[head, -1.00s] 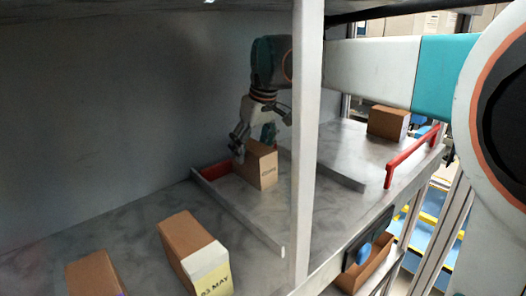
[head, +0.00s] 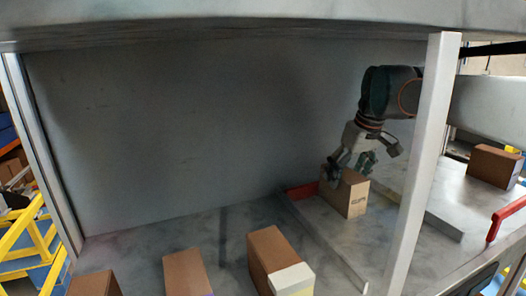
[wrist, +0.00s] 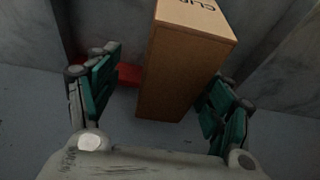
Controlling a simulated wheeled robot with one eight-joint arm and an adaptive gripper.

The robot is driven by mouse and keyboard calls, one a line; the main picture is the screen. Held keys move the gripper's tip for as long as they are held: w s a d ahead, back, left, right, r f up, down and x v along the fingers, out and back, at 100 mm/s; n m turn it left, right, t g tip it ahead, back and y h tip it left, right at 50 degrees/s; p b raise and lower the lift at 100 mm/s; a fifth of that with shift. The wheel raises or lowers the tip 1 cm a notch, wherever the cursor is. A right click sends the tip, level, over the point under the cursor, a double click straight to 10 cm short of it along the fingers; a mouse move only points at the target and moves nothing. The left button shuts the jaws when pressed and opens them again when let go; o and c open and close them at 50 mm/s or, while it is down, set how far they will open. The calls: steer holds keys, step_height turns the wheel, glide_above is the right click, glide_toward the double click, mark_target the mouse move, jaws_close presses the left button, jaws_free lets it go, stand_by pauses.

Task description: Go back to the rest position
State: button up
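My gripper (head: 350,168) is at the top of an upright brown box (head: 354,200) on a grey raised tray (head: 318,217) in the head view. In the wrist view my gripper (wrist: 160,100) is open, with its green-padded fingers on either side of the box (wrist: 180,75). A gap shows between the left finger and the box. The right finger is very near the box's right side; I cannot tell if it touches. The box top carries dark lettering.
Several brown boxes stand on the shelf in front, one with a white and yellow label (head: 292,278). Another box (head: 494,166) stands at the right, near a red rail (head: 505,216). A pale upright post (head: 424,165) stands before my arm. Red edging (head: 302,190) lies behind the held-off box.

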steer(key=f, duration=0.1)
steer(key=a+f, duration=0.2)
steer(key=shift+w+a+f, duration=0.2)
steer(key=shift+w+f, duration=0.1)
steer(key=shift+w, duration=0.05)
steer(key=shift+w+a+f+b, duration=0.15)
steer(key=shift+a+f+b, duration=0.15)
steer(key=shift+f, duration=0.05)
steer(key=shift+a, duration=0.1)
steer(key=shift+w+r, duration=0.15)
